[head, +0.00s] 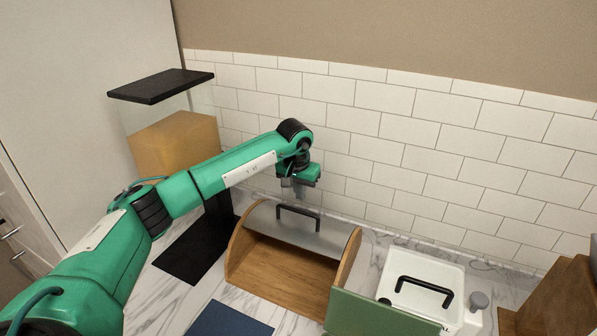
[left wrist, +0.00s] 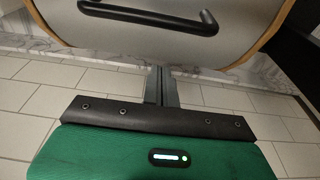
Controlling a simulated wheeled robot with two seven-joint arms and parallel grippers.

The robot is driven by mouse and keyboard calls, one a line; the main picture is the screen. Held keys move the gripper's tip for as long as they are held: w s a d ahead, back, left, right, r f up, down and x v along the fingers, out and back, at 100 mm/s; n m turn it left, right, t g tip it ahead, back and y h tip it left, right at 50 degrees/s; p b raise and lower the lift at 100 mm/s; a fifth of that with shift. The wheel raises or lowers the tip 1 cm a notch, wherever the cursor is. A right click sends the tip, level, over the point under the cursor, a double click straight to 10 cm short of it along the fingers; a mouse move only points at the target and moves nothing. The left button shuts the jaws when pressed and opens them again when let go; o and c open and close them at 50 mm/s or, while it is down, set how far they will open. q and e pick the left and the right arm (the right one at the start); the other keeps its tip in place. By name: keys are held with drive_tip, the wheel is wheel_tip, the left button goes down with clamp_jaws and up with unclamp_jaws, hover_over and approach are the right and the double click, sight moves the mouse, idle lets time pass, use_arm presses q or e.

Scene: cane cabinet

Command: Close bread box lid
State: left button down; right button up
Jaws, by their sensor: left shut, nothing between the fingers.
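The wooden bread box (head: 290,268) stands on the counter with its front open and its inside in view. Its curved grey metal lid (head: 320,236) is rolled up over the top and back. The lid's black handle (head: 299,212) sits near the top. My left gripper (head: 297,190) is just behind and above the lid, pointing down, shut and empty. In the left wrist view the shut fingers (left wrist: 160,85) point toward the lid (left wrist: 150,40) and the handle (left wrist: 150,14) lies beyond them. I cannot tell whether the fingers touch the lid. My right gripper is not in view.
A juice dispenser (head: 176,143) on a black base stands left of the box. A white lidded container (head: 425,285) stands to the right, with a green panel (head: 370,318) in front. A wooden block (head: 560,300) is far right. The tiled wall (head: 400,130) is close behind.

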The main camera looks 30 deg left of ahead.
use_arm(q)
drive_tip(key=s+p, duration=0.2)
drive_tip(key=s, duration=0.1)
drive_tip(key=shift+r, duration=0.2)
drive_tip(key=shift+s+d+p, duration=0.1)
drive_tip(key=shift+s+p, duration=0.2)
drive_tip(key=shift+s, duration=0.25)
drive_tip(key=shift+f, duration=0.1)
